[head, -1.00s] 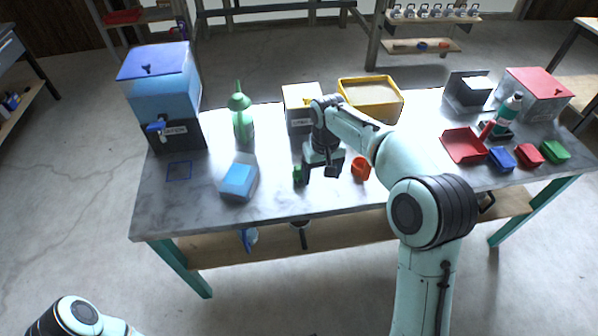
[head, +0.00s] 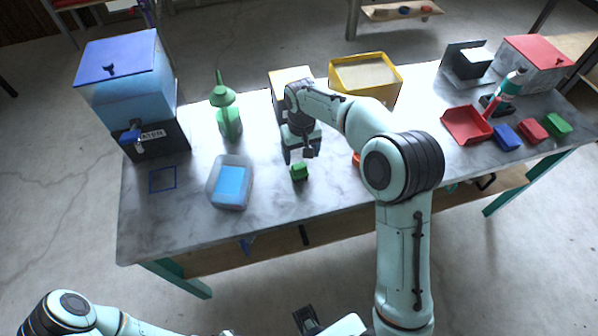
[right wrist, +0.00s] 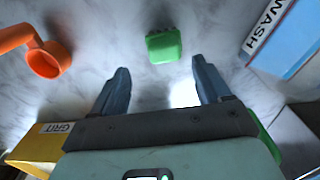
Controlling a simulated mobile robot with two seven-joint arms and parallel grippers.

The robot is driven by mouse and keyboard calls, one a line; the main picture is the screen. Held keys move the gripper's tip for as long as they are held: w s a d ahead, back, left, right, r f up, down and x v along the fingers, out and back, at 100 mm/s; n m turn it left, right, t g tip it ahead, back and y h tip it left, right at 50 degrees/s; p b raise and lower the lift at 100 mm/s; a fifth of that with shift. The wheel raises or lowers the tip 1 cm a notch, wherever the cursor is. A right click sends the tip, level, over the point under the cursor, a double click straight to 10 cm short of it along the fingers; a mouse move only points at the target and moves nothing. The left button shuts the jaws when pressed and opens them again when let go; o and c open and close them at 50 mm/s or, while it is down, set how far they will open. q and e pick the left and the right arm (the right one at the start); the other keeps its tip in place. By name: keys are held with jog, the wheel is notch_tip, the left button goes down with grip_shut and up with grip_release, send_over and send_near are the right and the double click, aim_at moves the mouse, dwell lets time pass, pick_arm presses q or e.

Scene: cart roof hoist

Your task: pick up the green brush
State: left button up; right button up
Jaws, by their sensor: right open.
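The green brush (head: 299,172) is a small green block lying on the table near its front edge. In the right wrist view the green brush (right wrist: 164,45) lies ahead of the fingertips, roughly centred between them, with small bristles on its far side. My right gripper (head: 302,154) is open and empty, just behind the brush in the head view. In the right wrist view the right gripper (right wrist: 161,77) shows two spread fingers with bare table between them. A dark part at the bottom of the head view may be my left gripper (head: 306,318); its jaws are unclear.
The clear WASH tray (head: 213,190) with blue inside stands left of the brush. An orange scoop (right wrist: 46,60) lies on the other side, near the yellow GRIT box (right wrist: 38,148). A green bottle (head: 229,122) and blue water tank (head: 128,85) stand further left.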

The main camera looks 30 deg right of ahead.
aim_at(299, 166)
jog(key=shift+s+a+f, duration=0.1)
jog(key=shift+a+f, duration=0.1)
jog(key=shift+f, duration=1.4)
jog(key=shift+a+f, duration=0.15)
jog(key=shift+f, duration=1.4)
jog(key=c, duration=1)
